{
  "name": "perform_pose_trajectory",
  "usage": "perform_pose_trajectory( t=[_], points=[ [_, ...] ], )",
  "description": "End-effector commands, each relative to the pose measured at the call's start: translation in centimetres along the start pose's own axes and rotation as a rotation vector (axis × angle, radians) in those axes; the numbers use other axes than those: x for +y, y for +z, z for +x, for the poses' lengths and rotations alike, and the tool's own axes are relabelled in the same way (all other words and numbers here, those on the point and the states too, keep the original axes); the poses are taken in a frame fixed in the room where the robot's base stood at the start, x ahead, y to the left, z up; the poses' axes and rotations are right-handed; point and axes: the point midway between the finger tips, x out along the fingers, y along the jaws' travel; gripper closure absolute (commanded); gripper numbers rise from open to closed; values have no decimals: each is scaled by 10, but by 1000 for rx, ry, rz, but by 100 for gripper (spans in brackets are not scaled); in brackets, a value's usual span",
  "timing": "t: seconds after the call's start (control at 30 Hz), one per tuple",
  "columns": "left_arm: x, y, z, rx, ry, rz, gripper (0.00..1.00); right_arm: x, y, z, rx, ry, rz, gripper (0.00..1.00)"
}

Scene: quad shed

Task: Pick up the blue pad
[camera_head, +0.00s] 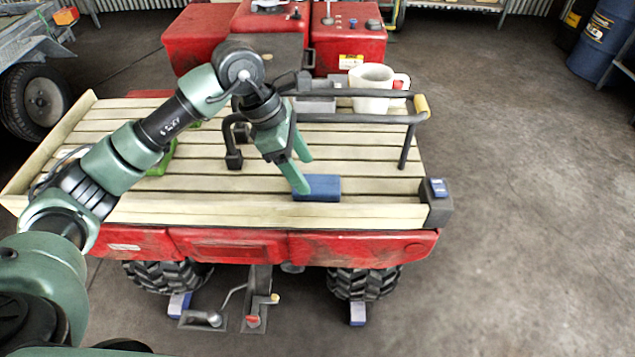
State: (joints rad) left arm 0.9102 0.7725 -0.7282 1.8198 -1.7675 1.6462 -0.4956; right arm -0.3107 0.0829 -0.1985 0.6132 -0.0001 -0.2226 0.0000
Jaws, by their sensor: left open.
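The blue pad (322,188) is a small dark blue block lying on the slatted wooden deck of the red quad, near the deck's front edge. My left gripper (304,174) reaches in from the left and points down at the pad's left end. Its green fingers are apart, with nothing seen between them. One fingertip overlaps the pad's left end in the picture; whether it touches the pad I cannot tell. My right gripper is not in view.
A black rail (360,118) crosses the deck behind the pad. A white mug (371,88) and a grey tray (316,101) stand behind it. A green object (160,162) lies partly behind my arm. A dark box (437,205) sits at the right corner.

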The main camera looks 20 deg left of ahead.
Motion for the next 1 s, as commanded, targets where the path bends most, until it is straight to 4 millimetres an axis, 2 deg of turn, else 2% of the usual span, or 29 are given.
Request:
perform_pose_trajectory(
  t=[0.17,0.33,0.97,1.0],
  points=[
    [-3,8,25,-2,-7,0,35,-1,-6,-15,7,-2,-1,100],
    [-2,7,44,-3,-2,0,35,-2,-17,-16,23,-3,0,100],
    [-1,6,48,-3,-1,1,35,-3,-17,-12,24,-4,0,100],
    [-1,6,48,-4,-1,0,43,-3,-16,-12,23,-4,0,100]
  ],
)
